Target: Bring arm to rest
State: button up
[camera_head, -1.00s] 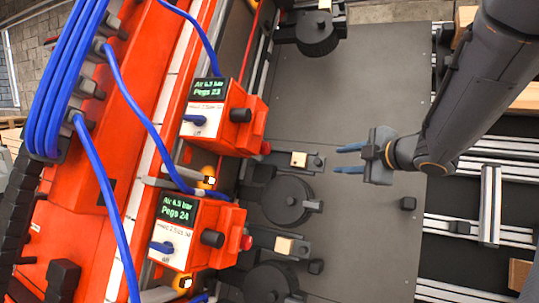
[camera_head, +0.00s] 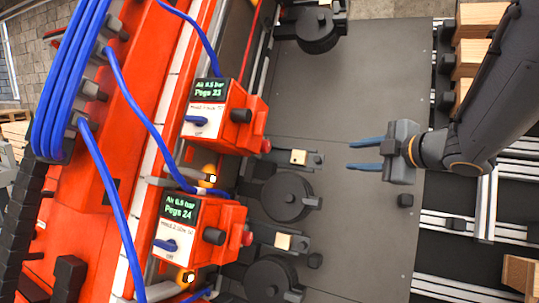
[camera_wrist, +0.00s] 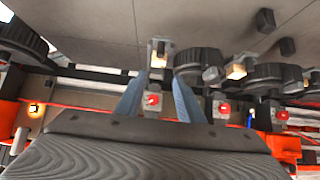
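My gripper (camera_head: 368,154) is at the right of the dark plate (camera_head: 345,95) in the head view, its two blue fingers pointing left. The fingers are apart with nothing between them. In the wrist view the blue fingers (camera_wrist: 158,97) also stand apart, with stations behind them. My arm comes in from the upper right. The gripper is to the right of the round black fixtures and appears clear of them.
Orange control boxes (camera_head: 228,117) and (camera_head: 200,228) with blue hoses stand at the left. Round black fixtures (camera_head: 287,198) with small wooden blocks (camera_head: 298,157) line the plate's left side. Wooden blocks (camera_head: 480,58) and metal rails (camera_head: 488,205) lie at the right. The plate's middle is mostly clear.

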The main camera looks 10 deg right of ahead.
notch_tip(320, 180, down, 23)
jog(key=a+m+g+h+b, duration=0.2)
jog(key=m+g+h+b, duration=0.4)
jog(key=m, duration=0.6)
jog(key=s+a+f+m+g+b, duration=0.2)
jog(key=s+a+f+g, duration=0.1)
jog(key=s+a+f, duration=0.2)
jog(key=s+a+f+m+g+y+b, duration=0.1)
jog(key=s+a+f+m+g+b, duration=0.2)
jog(key=s+a+f, duration=0.3)
jog(key=s+f, duration=0.3)
jog(key=f, duration=0.1)
jog(key=shift+f+y, duration=0.15)
jog(key=shift+y, duration=0.15)
jog(key=shift+s, duration=0.1)
